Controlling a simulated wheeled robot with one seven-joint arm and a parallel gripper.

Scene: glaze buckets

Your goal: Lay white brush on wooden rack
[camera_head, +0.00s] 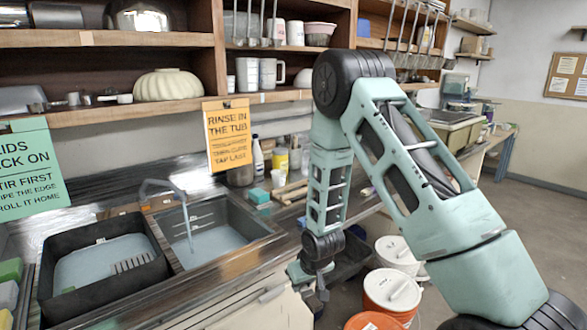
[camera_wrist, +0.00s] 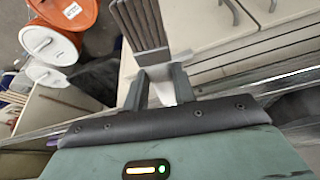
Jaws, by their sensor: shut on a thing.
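My gripper (camera_wrist: 157,88) is shut on a brush in the wrist view. The brush's pale, whitish part (camera_wrist: 160,74) sits between the fingers, and its dark grey-brown bristles (camera_wrist: 140,24) point away from my palm. In the head view my gripper (camera_head: 320,288) hangs low, in front of the counter's edge and beside the buckets; the brush is hard to make out there. What looks like the wooden rack (camera_head: 290,192), a few pale wooden bars, lies on the counter right of the sink, partly behind my arm.
An orange bucket (camera_head: 392,290) and a white bucket (camera_head: 397,252) with lids stand on the floor to the right. A teal block (camera_head: 258,196) and bottles stand near the bars. Cabinet doors (camera_wrist: 210,30) are close to the brush.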

